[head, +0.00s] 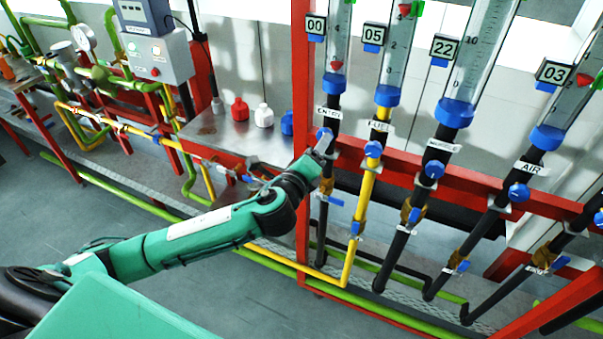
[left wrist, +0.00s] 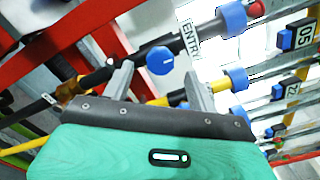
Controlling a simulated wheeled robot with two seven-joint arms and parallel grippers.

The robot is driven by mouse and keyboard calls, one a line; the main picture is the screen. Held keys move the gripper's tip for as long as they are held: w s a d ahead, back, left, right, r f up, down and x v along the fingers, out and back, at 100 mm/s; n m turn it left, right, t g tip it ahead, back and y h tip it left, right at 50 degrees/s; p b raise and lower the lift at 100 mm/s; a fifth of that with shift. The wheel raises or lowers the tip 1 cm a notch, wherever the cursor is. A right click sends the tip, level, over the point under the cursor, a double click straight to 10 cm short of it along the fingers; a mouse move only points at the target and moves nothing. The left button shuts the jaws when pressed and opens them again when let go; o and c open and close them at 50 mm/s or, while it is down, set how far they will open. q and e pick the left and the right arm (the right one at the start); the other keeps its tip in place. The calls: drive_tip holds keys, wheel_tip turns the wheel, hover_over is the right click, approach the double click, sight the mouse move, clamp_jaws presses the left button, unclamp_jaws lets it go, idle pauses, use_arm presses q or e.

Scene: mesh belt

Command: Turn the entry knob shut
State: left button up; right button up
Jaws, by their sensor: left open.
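The entry knob is a round blue knob (left wrist: 160,60) with a small white mark on its face. It sits on the black pipe below the ENTRY label (left wrist: 190,38), which also shows in the head view (head: 328,114). My left gripper (head: 322,146) is at this pipe in the head view and hides most of the knob. In the left wrist view its two grey fingers are apart, one on each side of the knob's lower edge, with the knob just beyond the tips. I cannot tell whether they touch it. My right gripper is in neither view.
The FUEL knob (head: 373,149) is close on the right, with more blue knobs farther along the red rail (head: 400,172). A blue-handled valve (head: 330,200) sits below the entry knob. Red, white and blue bottles stand on the metal shelf (head: 222,132) at left.

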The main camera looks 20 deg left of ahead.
use_arm(q)
drive_tip(key=s+b, duration=0.2)
drive_tip(key=s, duration=0.6)
drive_tip(key=shift+a, duration=0.15)
drive_tip(key=shift+s, duration=0.1)
